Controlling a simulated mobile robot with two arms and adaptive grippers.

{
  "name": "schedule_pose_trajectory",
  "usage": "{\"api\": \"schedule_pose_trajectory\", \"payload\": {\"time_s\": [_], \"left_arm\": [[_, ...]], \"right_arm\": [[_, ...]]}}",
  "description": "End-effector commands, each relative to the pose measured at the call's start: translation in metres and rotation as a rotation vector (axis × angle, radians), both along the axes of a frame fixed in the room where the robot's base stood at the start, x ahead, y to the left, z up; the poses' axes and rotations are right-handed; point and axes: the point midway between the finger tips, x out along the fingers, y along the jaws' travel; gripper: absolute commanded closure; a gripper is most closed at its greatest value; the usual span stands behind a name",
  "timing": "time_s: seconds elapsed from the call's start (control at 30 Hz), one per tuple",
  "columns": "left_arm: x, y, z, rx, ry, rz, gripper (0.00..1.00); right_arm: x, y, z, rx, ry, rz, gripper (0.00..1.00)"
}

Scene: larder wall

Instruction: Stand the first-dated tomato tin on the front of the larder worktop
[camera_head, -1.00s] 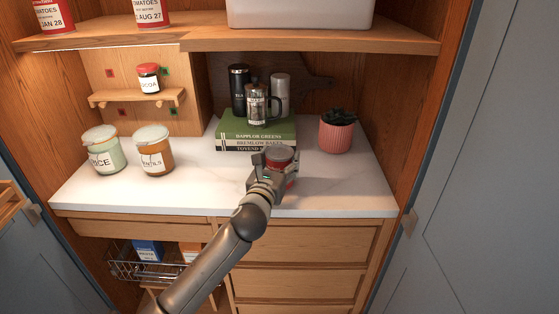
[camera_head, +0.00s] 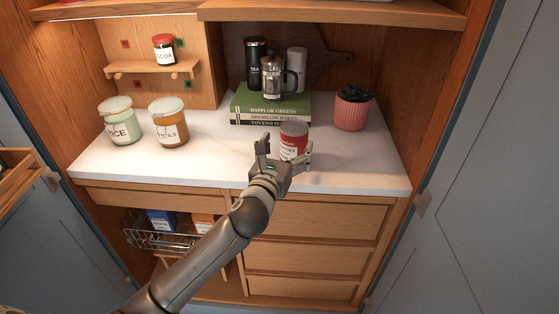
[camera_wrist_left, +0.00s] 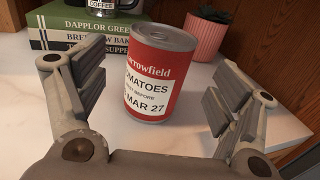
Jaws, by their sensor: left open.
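A red tomato tin (camera_head: 293,139) stands upright on the white larder worktop (camera_head: 345,175), near its front. In the left wrist view the tin (camera_wrist_left: 158,75) shows a white label ending in "MAR 27". My left gripper (camera_head: 284,153) is open in front of the tin. In the left wrist view its fingers (camera_wrist_left: 158,95) are spread wide, with clear gaps on both sides of the tin. The tin's lower front is partly hidden by the gripper in the head view. My right gripper is not in view.
A pink plant pot (camera_head: 352,111) is at the back right. Two labelled jars, rice (camera_head: 119,122) and lentils (camera_head: 168,122), stand at left. The worktop between is clear.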

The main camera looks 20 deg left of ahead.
Motion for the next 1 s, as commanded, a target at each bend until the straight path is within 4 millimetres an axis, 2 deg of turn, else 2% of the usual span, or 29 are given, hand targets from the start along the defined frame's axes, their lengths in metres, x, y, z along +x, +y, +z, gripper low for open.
{"api": "schedule_pose_trajectory", "payload": {"time_s": [0.1,0.33,0.5,0.9,1.0], "left_arm": [[-0.024,-0.001,-0.001,0.002,0.000,-0.001,0.14],[-0.053,-0.001,-0.001,0.002,0.001,0.000,0.14],[-0.060,-0.001,0.000,0.000,0.000,0.000,0.14],[-0.060,-0.001,0.000,-0.001,0.000,0.001,0.14],[-0.063,0.000,-0.005,-0.046,0.017,0.008,0.14]], "right_arm": [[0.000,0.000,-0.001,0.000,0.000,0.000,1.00],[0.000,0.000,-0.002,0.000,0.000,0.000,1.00],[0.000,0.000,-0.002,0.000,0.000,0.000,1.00],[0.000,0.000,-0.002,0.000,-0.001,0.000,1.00],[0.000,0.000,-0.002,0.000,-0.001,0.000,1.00]]}}
